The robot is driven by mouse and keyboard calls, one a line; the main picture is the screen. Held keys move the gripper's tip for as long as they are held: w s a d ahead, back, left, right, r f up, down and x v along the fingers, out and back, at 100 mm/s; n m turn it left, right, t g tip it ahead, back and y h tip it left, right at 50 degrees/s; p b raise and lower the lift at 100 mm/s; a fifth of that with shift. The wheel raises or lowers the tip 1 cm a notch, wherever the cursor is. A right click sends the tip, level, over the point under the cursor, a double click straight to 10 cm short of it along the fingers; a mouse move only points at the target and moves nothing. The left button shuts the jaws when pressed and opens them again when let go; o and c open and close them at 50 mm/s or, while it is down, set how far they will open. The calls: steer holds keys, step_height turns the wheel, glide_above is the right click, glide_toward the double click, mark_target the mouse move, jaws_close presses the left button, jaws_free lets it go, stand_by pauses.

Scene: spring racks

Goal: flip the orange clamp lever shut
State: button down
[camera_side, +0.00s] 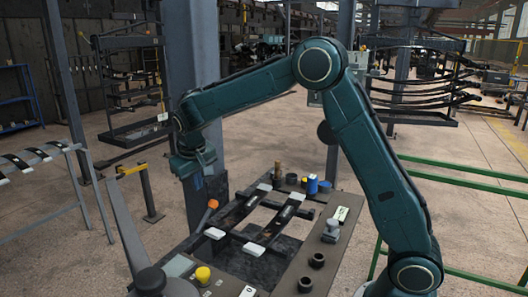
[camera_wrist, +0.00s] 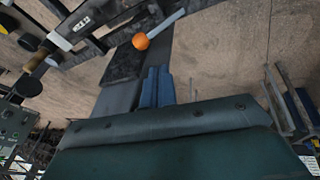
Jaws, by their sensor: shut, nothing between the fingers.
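The orange clamp lever's knob (camera_side: 213,203) stands at the left edge of the work table in the side view, on a thin rod that leans up from the table. In the wrist view the orange knob (camera_wrist: 140,41) shows near the top, with its grey rod running up and to the right. My gripper (camera_side: 197,180) is above and slightly left of the knob in the side view, apart from it. In the wrist view my gripper's blue fingers (camera_wrist: 157,84) are together and empty, below the knob in the picture. The lever's pivot is not clear.
Dark leaf strips (camera_side: 272,222) lie across the table frame with pale end blocks. A blue cylinder (camera_side: 312,184), a wooden-looking peg (camera_side: 277,170) and black rings (camera_side: 305,284) stand around them. A yellow button (camera_side: 203,274) is at the front. A grey column (camera_side: 206,100) rises behind my gripper.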

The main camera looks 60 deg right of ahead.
steer(key=v, duration=0.6)
steer(key=shift+d, duration=0.25)
steer(key=shift+r, duration=0.15)
steer(key=s+r+n+t+y, duration=0.1)
steer(key=s+r, duration=0.2)
steer(key=s, duration=0.5)
steer(key=s+r+y, duration=0.1)
steer(key=s+r, duration=0.3)
steer(key=s, duration=0.4)
steer(key=s+a+f+t, duration=0.1)
steer(key=s+f, duration=0.1)
steer(key=s, duration=0.6)
steer(key=s+a+f+n+y, duration=0.1)
steer(key=s+a+f, duration=0.1)
steer(key=s, duration=0.7)
steer(key=shift+f+n+t, duration=0.25)
steer(key=shift+n+t, duration=0.05)
steer(key=shift+t, duration=0.1)
